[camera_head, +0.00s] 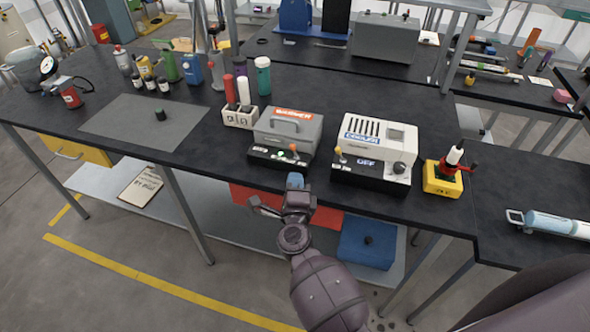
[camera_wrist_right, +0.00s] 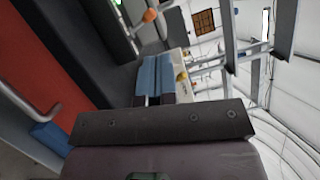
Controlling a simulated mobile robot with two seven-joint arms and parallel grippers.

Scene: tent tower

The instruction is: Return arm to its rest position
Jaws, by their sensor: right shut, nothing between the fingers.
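My right arm reaches in from the bottom of the head view. Its right gripper (camera_head: 295,181) is in front of the workbench's front edge, by the dark base of the heater (camera_head: 290,130). The blue fingertips are together, with nothing between them; they also show in the right wrist view (camera_wrist_right: 153,78). I cannot tell whether the gripper touches the bench edge. My left gripper is not in view.
The cooler (camera_head: 378,140) and a yellow-based device (camera_head: 443,178) stand to the right on the black workbench (camera_head: 330,95). A grey mat (camera_head: 130,125) lies at left. Below are a red box (camera_head: 325,219) and a blue box (camera_head: 366,245). Floor in front is clear.

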